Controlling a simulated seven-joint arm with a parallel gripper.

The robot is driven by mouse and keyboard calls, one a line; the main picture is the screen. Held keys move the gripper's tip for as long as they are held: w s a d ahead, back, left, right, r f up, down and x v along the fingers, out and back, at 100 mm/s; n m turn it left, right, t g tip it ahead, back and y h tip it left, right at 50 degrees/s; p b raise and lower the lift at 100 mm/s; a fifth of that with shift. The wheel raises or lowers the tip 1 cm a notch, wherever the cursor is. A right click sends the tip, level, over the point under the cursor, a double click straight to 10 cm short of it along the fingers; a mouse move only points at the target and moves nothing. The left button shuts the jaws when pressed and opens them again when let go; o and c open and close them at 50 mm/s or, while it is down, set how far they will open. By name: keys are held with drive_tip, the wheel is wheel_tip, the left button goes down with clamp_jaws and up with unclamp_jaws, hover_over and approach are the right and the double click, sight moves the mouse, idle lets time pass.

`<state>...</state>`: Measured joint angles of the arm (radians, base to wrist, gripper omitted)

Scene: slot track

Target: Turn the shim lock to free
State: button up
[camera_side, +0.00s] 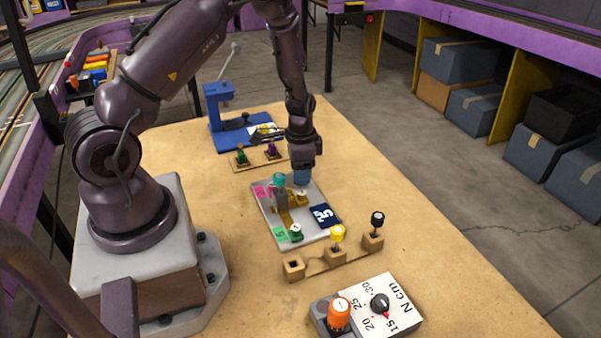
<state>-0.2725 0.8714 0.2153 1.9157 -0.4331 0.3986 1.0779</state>
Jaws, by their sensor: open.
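A light grey plate (320,240) lies on the table and carries several small fittings. Among them are a pale round knob (301,197) with a dark mark and a green-based round knob (296,233) with a white top. Which one is the shim lock I cannot tell at this size. A teal-topped grey post (279,181) stands at the plate's back left. My gripper (304,168) points down over the back of the plate, above the pale knob and right of the teal post. It is open. A blue piece (302,176) shows directly below it; its contact with the fingers is unclear.
A wooden rack (315,262) with yellow (338,233) and black-topped (377,219) tools stands in front. A torque tester (387,303) and an orange-handled tool (339,314) are nearer. A blue fixture (219,128) stands behind. The table's right side is clear.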

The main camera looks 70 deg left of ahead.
drive_tip(key=shift+f, duration=0.65)
drive_tip(key=c, duration=0.9)
